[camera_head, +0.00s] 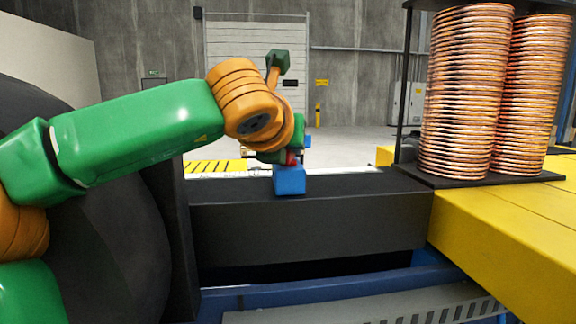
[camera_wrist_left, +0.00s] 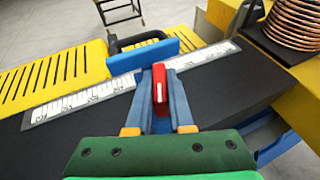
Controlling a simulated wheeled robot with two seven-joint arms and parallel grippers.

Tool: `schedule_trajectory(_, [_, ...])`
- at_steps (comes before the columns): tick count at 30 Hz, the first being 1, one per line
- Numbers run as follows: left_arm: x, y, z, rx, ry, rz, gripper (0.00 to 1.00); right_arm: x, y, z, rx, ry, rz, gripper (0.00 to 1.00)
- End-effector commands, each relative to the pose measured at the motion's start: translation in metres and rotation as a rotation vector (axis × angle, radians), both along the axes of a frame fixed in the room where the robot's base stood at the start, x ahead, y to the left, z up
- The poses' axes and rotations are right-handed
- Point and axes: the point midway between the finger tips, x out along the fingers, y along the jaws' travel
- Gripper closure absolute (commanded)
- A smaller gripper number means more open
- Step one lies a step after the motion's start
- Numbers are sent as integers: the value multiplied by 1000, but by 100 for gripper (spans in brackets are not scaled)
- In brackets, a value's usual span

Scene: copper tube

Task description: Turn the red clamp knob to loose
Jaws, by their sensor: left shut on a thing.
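The red clamp knob (camera_wrist_left: 159,86) is upright between the two fingers of my left gripper (camera_wrist_left: 161,92) in the wrist view. The fingers are shut on it, one on each side. In the head view only a small part of the red knob (camera_head: 291,157) shows beneath my left wrist, just above a blue block (camera_head: 289,181). The blue clamp body (camera_wrist_left: 143,57) extends behind the knob in the wrist view, with a black handle beyond it. The knob's underside is hidden by the gripper. My right gripper is in neither view.
A white ruler strip (camera_wrist_left: 85,95) runs along the black beam (camera_head: 360,205). Yellow slotted panels (camera_wrist_left: 70,68) lie behind it. Tall copper coils (camera_head: 468,95) stand on a black plate at the right, beside a yellow frame (camera_head: 510,215). The beam right of the clamp is clear.

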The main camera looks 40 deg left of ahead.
Motion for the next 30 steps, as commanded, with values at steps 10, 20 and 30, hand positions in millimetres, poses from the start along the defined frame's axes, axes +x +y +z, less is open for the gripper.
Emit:
schedule_trajectory(10, [1, -1, 3, -4, 5, 236, 100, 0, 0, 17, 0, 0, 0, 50])
schedule_trajectory(20, [0, 0, 1, -4, 4, 344, 100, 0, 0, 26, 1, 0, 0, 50])
schedule_trajectory(30, [0, 0, 0, -4, 4, 365, 100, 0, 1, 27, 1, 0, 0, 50])
